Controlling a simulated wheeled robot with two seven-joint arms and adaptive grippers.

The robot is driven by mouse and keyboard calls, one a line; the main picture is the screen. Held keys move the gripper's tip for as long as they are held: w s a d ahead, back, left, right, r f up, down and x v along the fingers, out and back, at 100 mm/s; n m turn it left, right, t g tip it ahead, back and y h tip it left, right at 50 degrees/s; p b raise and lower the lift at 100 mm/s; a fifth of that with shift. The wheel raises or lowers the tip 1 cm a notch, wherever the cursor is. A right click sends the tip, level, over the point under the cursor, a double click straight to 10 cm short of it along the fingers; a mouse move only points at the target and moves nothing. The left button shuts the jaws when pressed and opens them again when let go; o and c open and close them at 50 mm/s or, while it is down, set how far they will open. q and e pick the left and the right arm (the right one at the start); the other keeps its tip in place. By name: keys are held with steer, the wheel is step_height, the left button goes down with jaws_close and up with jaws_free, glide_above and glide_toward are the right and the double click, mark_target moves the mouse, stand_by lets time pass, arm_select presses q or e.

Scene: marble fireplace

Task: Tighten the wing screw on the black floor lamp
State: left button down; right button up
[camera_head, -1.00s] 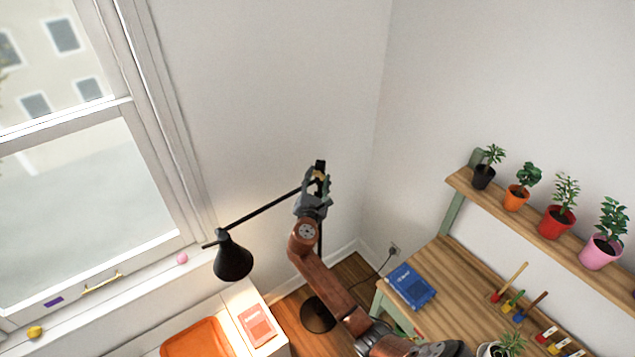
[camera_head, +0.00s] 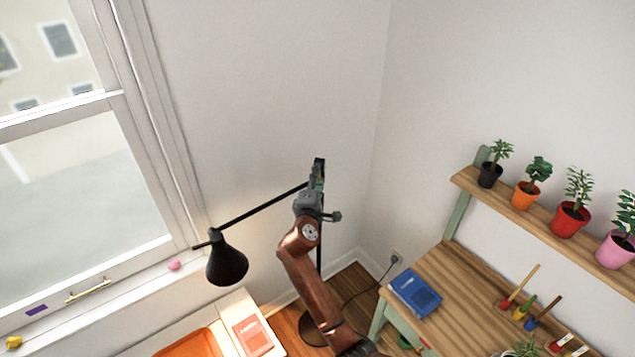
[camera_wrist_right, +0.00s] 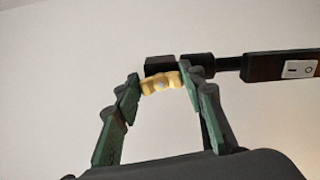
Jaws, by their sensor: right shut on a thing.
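The black floor lamp stands in the corner, with its cone shade (camera_head: 227,262) hanging at the left and its thin arm (camera_head: 262,205) rising to the top of the pole. The brass-coloured wing screw (camera_wrist_right: 161,84) is at the lamp's black joint (camera_wrist_right: 160,66) in the right wrist view. My right gripper (camera_head: 317,180) is at the top of the pole. Its green fingers are shut on the wing screw, one on each side, in the wrist view (camera_wrist_right: 160,88). In the head view the gripper hides the screw. My left gripper is not in view.
A wooden desk (camera_head: 470,290) with a blue book (camera_head: 415,293) stands at the right, below a shelf (camera_head: 540,220) of potted plants. A window is at the left. A switch (camera_wrist_right: 299,69) sits on the lamp arm in the wrist view. White wall surrounds the lamp top.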

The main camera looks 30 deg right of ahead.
steer(key=shift+f+m+b, duration=0.15)
steer(key=shift+m+b, duration=0.45)
steer(key=shift+m, duration=0.4)
steer(key=o, duration=1.2)
steer(key=shift+c, duration=0.2)
steer(key=v, duration=1.2)
